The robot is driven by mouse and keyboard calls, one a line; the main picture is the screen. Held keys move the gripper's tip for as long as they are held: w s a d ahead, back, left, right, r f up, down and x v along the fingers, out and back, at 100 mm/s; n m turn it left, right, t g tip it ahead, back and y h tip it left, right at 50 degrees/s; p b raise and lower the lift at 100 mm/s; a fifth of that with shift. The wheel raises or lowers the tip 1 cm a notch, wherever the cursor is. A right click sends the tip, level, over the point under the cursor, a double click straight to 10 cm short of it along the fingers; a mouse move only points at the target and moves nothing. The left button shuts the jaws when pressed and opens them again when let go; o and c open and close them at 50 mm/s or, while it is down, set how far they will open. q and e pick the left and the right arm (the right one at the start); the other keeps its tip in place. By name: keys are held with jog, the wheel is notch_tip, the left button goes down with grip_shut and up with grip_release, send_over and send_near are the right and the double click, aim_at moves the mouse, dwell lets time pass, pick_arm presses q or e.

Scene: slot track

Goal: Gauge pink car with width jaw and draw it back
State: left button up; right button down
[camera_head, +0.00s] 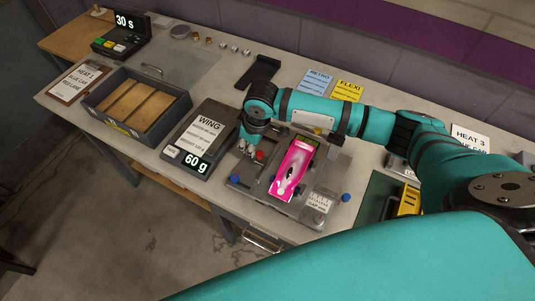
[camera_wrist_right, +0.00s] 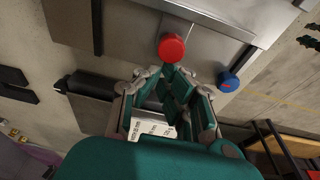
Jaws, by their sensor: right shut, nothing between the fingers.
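The pink car (camera_head: 293,170) lies on a metal gauge fixture (camera_head: 257,190) at the middle right of the bench in the head view. A red knob (camera_head: 260,155) stands at the fixture's left side, beside the car. My right gripper (camera_head: 247,152) points down just left of the red knob. In the right wrist view the gripper's fingertips (camera_wrist_right: 172,72) are together, empty, right by the red knob (camera_wrist_right: 172,47). I cannot tell whether they touch it. The width jaw itself is hard to make out. My left gripper is not in view.
Blue knobs (camera_head: 346,197) sit at the fixture's edges. A scale (camera_head: 200,140) reading 60 g stands to the left, then a grey tray (camera_head: 138,105) with wooden blocks. A timer (camera_head: 122,35) is at the far left. My right arm spans above the fixture's back.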

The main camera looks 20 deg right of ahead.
jog(key=shift+s+d+p, duration=0.8)
jog(key=shift+s+p, duration=0.15)
jog(key=shift+s, duration=0.1)
dwell(0.7)
jog(key=shift+w+a+p, duration=0.3)
jog(key=shift+w+p, duration=0.05)
dwell(0.8)
notch_tip(320, 180, up, 8)
jog(key=p, duration=0.7)
jog(key=shift+s+f, duration=0.1)
dwell(1.3)
